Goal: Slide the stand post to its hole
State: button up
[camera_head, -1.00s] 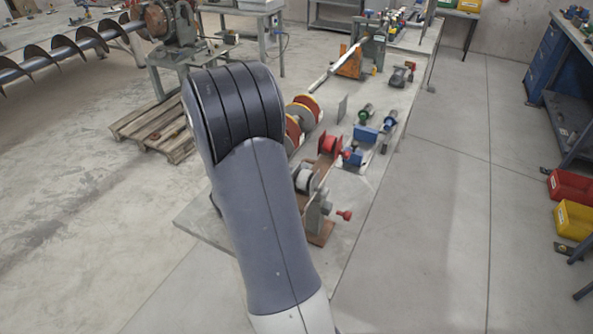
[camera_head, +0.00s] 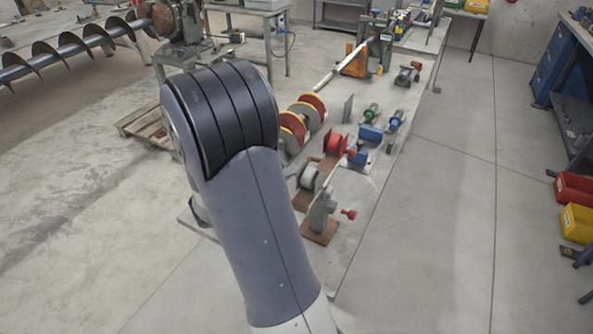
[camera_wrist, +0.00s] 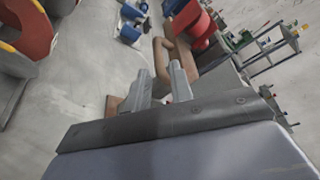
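A grey upright stand (camera_head: 318,212) with a red knob (camera_head: 348,214) rests on a reddish-brown plate (camera_head: 319,232) near the bench's close end. I cannot tell which part is the stand post or where its hole is. In the wrist view my gripper (camera_wrist: 160,78) has its two grey fingers apart. A bent brown bar (camera_wrist: 163,58) shows beyond and partly between the fingers; I cannot tell whether they touch it.
A long white bar (camera_head: 345,66) lies farther back. The floor (camera_head: 440,220) right of the bench is open.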

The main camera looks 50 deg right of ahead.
aim_at(301, 167)
jog(key=shift+v, duration=2.55)
jog(key=shift+d, duration=0.1)
jog(key=x, duration=0.9)
jog(key=shift+d+f, duration=0.1)
jog(key=shift+d, duration=0.05)
jog(key=shift+d+f, duration=0.2)
jog(key=shift+d, duration=0.45)
jog(key=shift+f, duration=0.1)
